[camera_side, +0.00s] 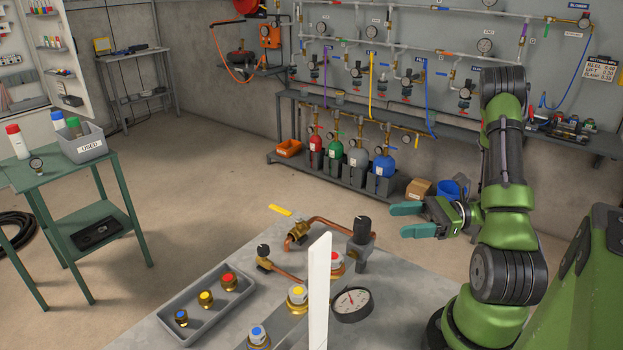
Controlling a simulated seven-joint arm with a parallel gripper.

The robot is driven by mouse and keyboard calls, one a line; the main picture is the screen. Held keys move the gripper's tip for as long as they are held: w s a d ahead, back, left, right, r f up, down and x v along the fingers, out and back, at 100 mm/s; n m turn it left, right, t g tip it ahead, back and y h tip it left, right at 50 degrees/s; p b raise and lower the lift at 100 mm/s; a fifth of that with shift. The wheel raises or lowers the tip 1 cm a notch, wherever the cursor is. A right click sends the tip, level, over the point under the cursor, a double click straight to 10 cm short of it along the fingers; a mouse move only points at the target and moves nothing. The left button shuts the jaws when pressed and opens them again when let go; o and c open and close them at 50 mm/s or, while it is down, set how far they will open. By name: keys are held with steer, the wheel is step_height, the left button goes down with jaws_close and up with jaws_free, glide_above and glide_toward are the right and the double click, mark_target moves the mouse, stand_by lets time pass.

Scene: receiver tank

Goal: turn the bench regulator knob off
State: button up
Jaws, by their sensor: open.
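On the grey bench (395,328) a black upright knob (362,230) tops a fitting at the end of a copper pipe (328,224). A smaller black knob (263,250) sits on a brass fitting to its left. No label shows which one is the regulator knob. A round gauge (352,303) with a white dial lies nearer the front. My gripper (407,219) has teal fingers. It is open and empty, pointing left, and appears to the right of the taller black knob, touching nothing that I can see.
A brass valve (298,230) with a yellow lever (280,210) stands at the bench's back. A white upright panel (319,292) hides part of the bench. A grey tray (188,328) holds three fittings.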

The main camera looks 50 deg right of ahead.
steer(key=v, duration=0.7)
steer(key=s+a+r+m+g, duration=0.1)
steer(key=a+r+m+g, duration=0.1)
steer(key=a+m+g, duration=0.6)
steer(key=s+a+r+m+g, duration=0.2)
steer(key=a+m+g, duration=0.6)
steer(key=g, duration=0.9)
steer(key=shift+r+m+g, duration=0.3)
steer(key=shift+r+m, duration=0.35)
steer(key=shift+m, duration=0.75)
